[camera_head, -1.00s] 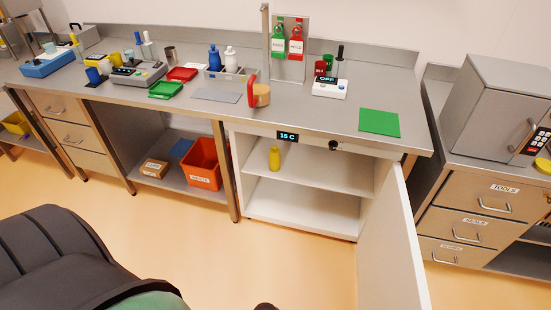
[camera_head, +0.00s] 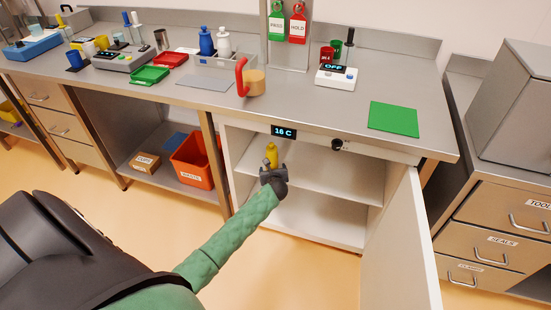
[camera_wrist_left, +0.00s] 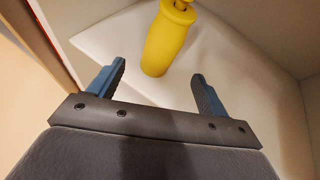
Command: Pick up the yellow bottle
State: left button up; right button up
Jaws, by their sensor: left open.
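The yellow bottle (camera_head: 271,153) stands upright on the upper shelf (camera_head: 318,184) inside the open white cabinet under the counter. My left gripper (camera_head: 270,170) reaches in from the front, and hides the bottle's lower part in the head view. In the left wrist view the bottle (camera_wrist_left: 166,42) stands just beyond the fingertips and roughly between them. The left gripper (camera_wrist_left: 158,78) is open and empty, with a gap on both sides of the bottle. My right gripper is not in view.
The cabinet door (camera_head: 402,240) stands open on the right. The cabinet's left wall edge is close beside my left gripper. A display reading 16 C (camera_head: 284,131) sits on the counter front above the bottle. An orange waste bin (camera_head: 195,160) stands left of the cabinet.

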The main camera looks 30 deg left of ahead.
aim_at(272, 158)
pick_arm(q)
jog(key=w+a, duration=0.1)
jog(key=w+a+m, duration=0.1)
jog(key=w, duration=0.1)
jog(key=shift+r, duration=0.1)
jog(key=shift+x, duration=3.45)
jog(key=shift+r, duration=0.1)
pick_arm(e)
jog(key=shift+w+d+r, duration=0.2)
pick_arm(q)
jog(key=c, duration=1.2)
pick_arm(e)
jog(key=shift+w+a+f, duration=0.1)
pick_arm(q)
jog(key=shift+r, duration=0.15)
